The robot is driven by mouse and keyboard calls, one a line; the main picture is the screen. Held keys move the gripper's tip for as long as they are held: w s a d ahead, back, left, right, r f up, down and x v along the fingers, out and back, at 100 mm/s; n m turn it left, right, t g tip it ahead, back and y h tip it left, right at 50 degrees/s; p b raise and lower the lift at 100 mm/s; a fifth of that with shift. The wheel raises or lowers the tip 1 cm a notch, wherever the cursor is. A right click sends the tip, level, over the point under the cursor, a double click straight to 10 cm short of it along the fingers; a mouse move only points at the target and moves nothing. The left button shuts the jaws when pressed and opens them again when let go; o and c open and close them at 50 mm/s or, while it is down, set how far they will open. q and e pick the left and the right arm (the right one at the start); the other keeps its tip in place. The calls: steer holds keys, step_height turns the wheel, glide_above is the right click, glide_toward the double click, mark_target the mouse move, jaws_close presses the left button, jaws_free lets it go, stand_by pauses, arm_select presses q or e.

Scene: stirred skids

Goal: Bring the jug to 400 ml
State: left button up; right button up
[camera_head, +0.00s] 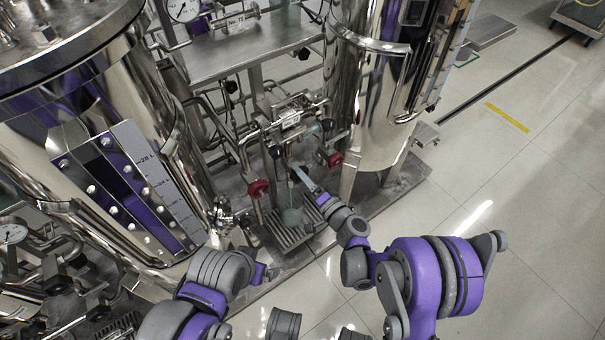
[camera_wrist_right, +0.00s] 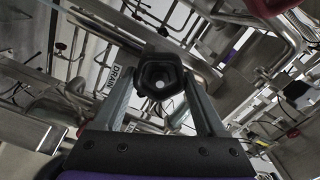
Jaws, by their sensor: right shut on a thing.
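The jug (camera_head: 291,217) is a small translucent greenish vessel standing on a slatted drip grate between the two steel tanks. Its scale and liquid level are too small to read. My right gripper (camera_head: 299,172) reaches in above the jug from the right. In the right wrist view its two fingers (camera_wrist_right: 160,85) are shut on a black valve knob (camera_wrist_right: 160,72) with a hollow hexagonal face. The jug cannot be made out in that view. My left arm is low in the head view, with its end (camera_head: 262,273) near the skid edge; its fingers do not show clearly.
Red valve handles sit left (camera_head: 258,188) and right (camera_head: 335,160) of the knob. A DRAIN label (camera_wrist_right: 113,78) is beside my finger. A large tank with a level scale (camera_head: 130,180) stands left, another tank (camera_head: 370,100) right. The floor (camera_head: 500,210) at right is clear.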

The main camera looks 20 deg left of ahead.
steer(key=shift+n, duration=0.7)
steer(key=o, duration=1.3)
steer(key=p+v, duration=0.1)
steer(key=v, duration=1)
